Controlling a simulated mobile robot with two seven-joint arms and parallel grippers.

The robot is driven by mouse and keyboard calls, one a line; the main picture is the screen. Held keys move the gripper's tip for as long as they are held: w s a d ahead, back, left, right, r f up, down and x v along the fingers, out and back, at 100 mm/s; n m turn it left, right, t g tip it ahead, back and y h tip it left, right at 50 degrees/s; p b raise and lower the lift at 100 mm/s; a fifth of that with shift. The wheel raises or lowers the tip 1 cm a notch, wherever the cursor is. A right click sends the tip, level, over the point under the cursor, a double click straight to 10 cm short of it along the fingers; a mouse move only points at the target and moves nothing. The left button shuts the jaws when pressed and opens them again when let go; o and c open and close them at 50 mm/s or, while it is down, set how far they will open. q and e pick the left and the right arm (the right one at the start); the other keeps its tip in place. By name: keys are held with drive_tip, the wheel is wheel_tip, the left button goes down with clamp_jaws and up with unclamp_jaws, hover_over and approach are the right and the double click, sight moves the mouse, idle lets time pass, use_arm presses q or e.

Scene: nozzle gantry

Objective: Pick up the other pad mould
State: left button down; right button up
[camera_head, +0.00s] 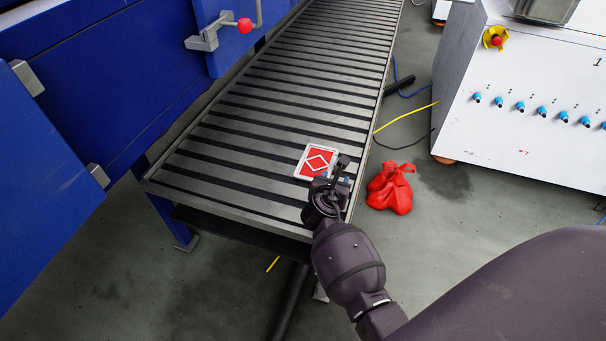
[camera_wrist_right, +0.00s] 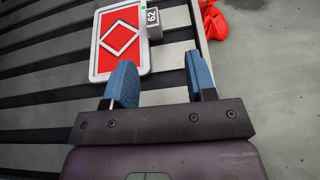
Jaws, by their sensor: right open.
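The pad mould (camera_head: 316,161) is a red plate with a white rim and a white diamond outline. It lies flat on the slatted conveyor near its right edge, and it also shows in the right wrist view (camera_wrist_right: 112,62). My right gripper (camera_head: 340,176) is low over the conveyor beside the mould's near right corner. In the right wrist view its two blue fingers (camera_wrist_right: 161,85) are apart with nothing between them. The left gripper is not in view.
The slatted conveyor (camera_head: 262,110) runs away from me, mostly bare. A red bag (camera_head: 390,189) lies on the floor to its right. A blue machine (camera_head: 95,85) stands left, and a white cabinet with blue fittings (camera_head: 530,140) stands right. Cables lie between conveyor and cabinet.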

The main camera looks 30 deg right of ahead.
sight(321, 161)
drive_tip(key=shift+w+f, duration=0.2)
drive_tip(key=shift+f, duration=0.05)
drive_tip(key=b+x, duration=0.1)
drive_tip(key=x, duration=0.3)
drive_tip(key=shift+w+d+f, duration=0.1)
drive_tip(key=shift+w+f, duration=0.05)
drive_tip(key=shift+w+d+b, duration=0.35)
drive_tip(key=shift+w+d+f, duration=0.1)
drive_tip(key=shift+f, duration=0.05)
drive_tip(key=b+x, duration=0.2)
drive_tip(key=x, duration=0.2)
drive_tip(key=shift+w+a+f, duration=0.1)
drive_tip(key=shift+w+a, duration=0.1)
drive_tip(key=shift+a, duration=0.05)
drive_tip(key=shift+w+d, duration=0.3)
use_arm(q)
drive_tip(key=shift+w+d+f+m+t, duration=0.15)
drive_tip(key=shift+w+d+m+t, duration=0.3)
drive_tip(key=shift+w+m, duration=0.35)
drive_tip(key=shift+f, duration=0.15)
use_arm(e)
clamp_jaws()
